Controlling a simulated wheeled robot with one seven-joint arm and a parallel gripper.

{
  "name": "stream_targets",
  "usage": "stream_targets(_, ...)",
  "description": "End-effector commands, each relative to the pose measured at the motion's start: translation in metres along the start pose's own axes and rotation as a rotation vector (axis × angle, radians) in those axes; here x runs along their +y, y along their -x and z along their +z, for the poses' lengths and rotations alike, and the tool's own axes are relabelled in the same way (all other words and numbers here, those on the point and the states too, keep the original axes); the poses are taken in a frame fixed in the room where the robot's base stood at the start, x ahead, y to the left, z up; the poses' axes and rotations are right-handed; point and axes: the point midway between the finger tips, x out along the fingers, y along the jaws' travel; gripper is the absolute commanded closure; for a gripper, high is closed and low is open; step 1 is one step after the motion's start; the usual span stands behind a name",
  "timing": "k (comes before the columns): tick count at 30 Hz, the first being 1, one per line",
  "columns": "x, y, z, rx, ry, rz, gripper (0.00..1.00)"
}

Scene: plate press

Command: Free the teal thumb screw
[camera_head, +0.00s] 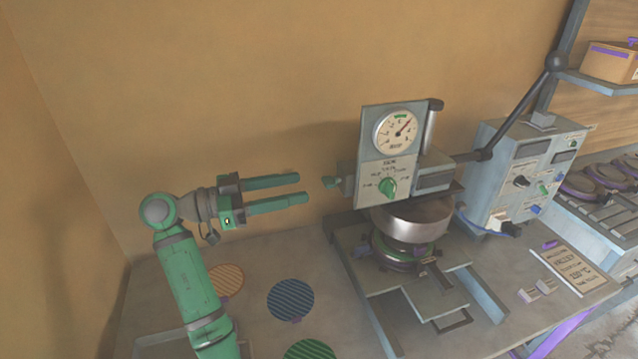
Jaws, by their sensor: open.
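The teal thumb screw (331,182) sticks out of the left side of the press head (387,155), below and left of the round gauge. It looks small from here, and its shaft end is hidden in the head. My gripper (304,188) is on the left, with its two green fingers pointing right toward the screw. The fingers are open and empty, apart from each other, with a gap between their tips and the screw. The tips are at about the screw's height in the picture; the depth between them is hard to judge.
A gauge (396,130) and green knob (387,187) are on the head's front. Below are a metal cylinder (411,218) and a plate stack. Striped discs, orange (226,279) and blue (290,299), lie on the table. A control box (522,178) stands right.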

Motion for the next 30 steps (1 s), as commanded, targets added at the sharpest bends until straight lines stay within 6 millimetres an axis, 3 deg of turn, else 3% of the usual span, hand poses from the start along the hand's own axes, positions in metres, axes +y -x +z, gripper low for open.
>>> stream_targets(6,0.001,-0.039,0.000,0.000,0.001,0.002,0.52)
stream_targets(12,0.000,-0.061,0.001,-0.001,0.002,0.001,0.52)
stream_targets(24,0.000,-0.068,0.001,0.000,0.002,0.000,0.52)
stream_targets(30,0.000,-0.068,0.001,0.000,0.002,0.000,0.93)
